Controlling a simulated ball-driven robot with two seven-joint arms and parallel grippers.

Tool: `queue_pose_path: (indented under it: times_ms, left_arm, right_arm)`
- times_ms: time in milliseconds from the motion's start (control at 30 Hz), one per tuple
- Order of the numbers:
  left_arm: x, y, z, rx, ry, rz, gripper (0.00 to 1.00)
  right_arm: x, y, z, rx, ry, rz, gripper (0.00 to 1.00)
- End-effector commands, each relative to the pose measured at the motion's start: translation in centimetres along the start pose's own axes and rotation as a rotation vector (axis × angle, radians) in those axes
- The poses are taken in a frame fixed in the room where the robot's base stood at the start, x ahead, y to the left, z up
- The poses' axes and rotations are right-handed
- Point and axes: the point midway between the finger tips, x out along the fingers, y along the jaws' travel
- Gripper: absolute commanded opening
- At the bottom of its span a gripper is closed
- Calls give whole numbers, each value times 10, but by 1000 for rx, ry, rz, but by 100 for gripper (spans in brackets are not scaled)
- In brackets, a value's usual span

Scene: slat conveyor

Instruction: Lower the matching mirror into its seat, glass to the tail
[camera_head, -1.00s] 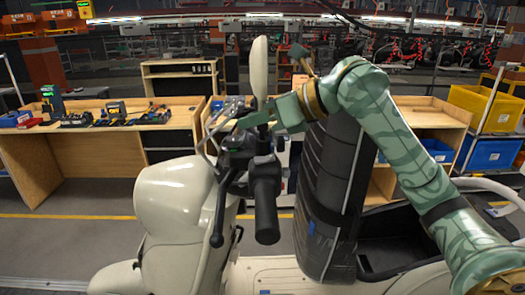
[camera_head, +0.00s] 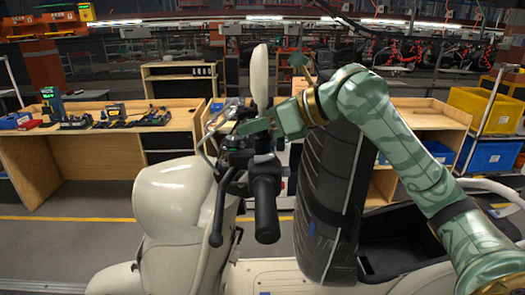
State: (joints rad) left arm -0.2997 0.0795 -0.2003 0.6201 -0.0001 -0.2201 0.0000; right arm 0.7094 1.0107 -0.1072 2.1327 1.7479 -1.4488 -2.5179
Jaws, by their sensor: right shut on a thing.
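The cream mirror (camera_head: 259,76) stands upright in the head view, seen nearly edge-on, so I cannot tell which way its glass faces. My right gripper (camera_head: 254,124) is shut on it near its lower end, just above the handlebar controls. The cream scooter (camera_head: 175,198) stands below with its black handlebar grip (camera_head: 266,205) towards me. The mirror's seat is hidden among the dark controls and gripper. I cannot tell whether the stem touches it. My left gripper is not in view.
A tall dark padded piece (camera_head: 325,200) stands upright close to the right of the handlebar, under my right arm. An open black compartment (camera_head: 395,243) lies behind it. Wooden benches (camera_head: 95,155) with tools and yellow and blue bins (camera_head: 490,105) stand farther back.

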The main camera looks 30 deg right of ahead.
Motion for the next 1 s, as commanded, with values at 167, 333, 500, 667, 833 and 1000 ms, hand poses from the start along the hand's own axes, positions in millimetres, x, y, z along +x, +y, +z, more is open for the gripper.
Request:
queue_pose_path:
  times_ms: [167,333,500,667,833,1000]
  left_arm:
    - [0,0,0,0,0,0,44]
    - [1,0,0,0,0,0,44]
    - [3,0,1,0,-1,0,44]
    - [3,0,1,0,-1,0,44]
    - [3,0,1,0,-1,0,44]
    - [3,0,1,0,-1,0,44]
  right_arm:
    - [0,0,1,0,-1,0,0]
    - [1,0,-2,1,-1,2,0]
    - [3,0,-6,1,1,6,0]
    - [3,0,-7,1,4,9,0]
    - [4,0,-7,1,5,9,45]
    - [3,0,-6,0,3,8,45]
